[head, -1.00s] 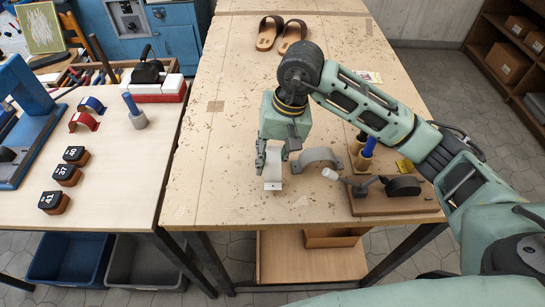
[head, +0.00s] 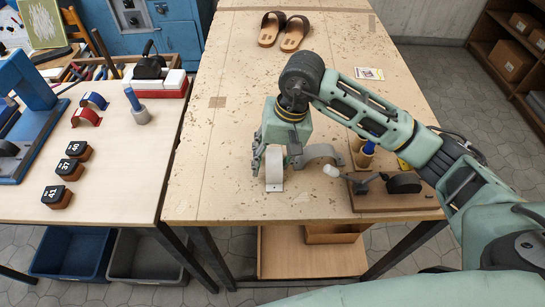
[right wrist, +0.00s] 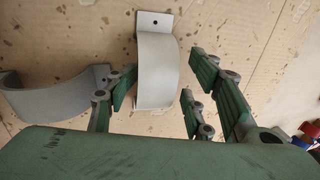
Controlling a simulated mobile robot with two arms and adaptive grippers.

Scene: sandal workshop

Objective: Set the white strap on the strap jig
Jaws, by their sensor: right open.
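The white strap (head: 274,172) is an arched band standing on the wooden bench near its front. In the right wrist view it (right wrist: 157,70) lies between my fingers, with a flat holed tab at its far end. What looks like the strap jig is a brown board (head: 385,203) with a white-tipped lever and a black rounded block. My left gripper is out of view.
A grey arched piece (head: 320,152) stands close right of the gripper, also in the wrist view (right wrist: 50,96). A blue-handled tool (head: 367,151) stands behind the board. Sandals (head: 284,31) lie at the far end. The bench's left and middle areas are clear.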

